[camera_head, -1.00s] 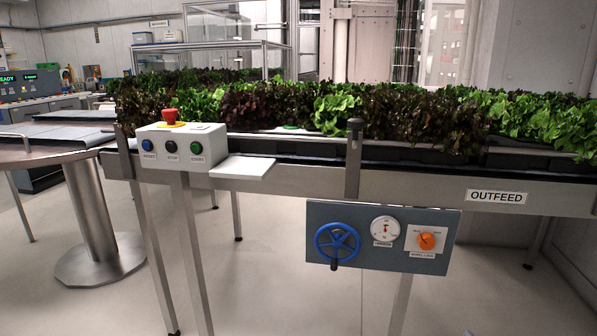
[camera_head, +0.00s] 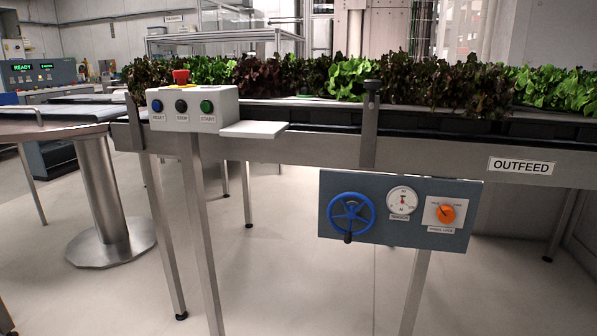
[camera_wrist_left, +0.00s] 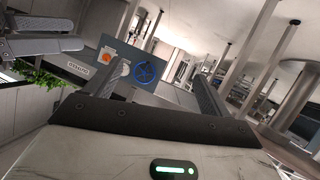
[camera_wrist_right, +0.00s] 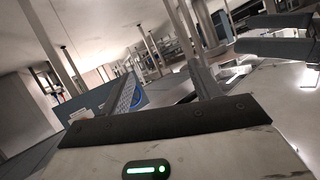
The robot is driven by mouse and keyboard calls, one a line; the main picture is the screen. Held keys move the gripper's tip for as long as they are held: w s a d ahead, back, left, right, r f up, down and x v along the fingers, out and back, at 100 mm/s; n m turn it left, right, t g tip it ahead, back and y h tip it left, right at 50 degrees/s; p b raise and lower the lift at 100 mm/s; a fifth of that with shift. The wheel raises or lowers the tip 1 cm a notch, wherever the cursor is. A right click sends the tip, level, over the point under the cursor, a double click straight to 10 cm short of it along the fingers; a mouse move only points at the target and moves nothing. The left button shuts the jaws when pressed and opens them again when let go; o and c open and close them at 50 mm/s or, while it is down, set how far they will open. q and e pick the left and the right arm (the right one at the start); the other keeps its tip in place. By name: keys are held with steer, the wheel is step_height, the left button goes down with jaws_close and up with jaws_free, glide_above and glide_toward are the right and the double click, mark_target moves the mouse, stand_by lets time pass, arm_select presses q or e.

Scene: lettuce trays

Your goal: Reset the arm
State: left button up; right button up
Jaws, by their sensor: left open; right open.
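Neither of my arms shows in the head view. My left gripper (camera_wrist_left: 162,82) shows in the left wrist view with its two fingers apart and nothing between them. My right gripper (camera_wrist_right: 163,82) shows in the right wrist view, also open and empty. Fingers of the other gripper show at the upper left of the left wrist view and the upper right of the right wrist view. Both grippers are apart from the conveyor, and the wrist pictures are tilted.
An outfeed conveyor (camera_head: 300,150) carries lettuce (camera_head: 440,80). On its front are a button box (camera_head: 195,108) and a blue-grey panel (camera_head: 385,190) with a blue handwheel (camera_head: 351,213) and an orange knob (camera_head: 445,213). A round table (camera_head: 60,128) stands left. The floor in front is clear.

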arm_select(q)
steer(key=s+a+r+y+p, duration=0.1)
steer(key=a+r+p, duration=0.1)
steer(key=r+p, duration=0.4)
steer(key=s+a+r+g+y+p, duration=0.1)
steer(key=a+r+p, duration=0.2)
steer(key=p, duration=1.4)
step_height(320, 180, up, 4)
steer(key=shift+f+n+y, duration=0.2)
steer(key=shift+n+y, duration=0.2)
arm_select(e)
steer(key=s+d+r+h, duration=0.1)
steer(key=d+r, duration=0.1)
steer(key=r, duration=0.4)
steer(key=s+d+r+g+h, duration=0.1)
steer(key=d+r, duration=0.2)
steer(key=r, duration=0.3)
steer(key=shift+r+m+h, duration=0.3)
steer(key=shift+m+h, duration=0.1)
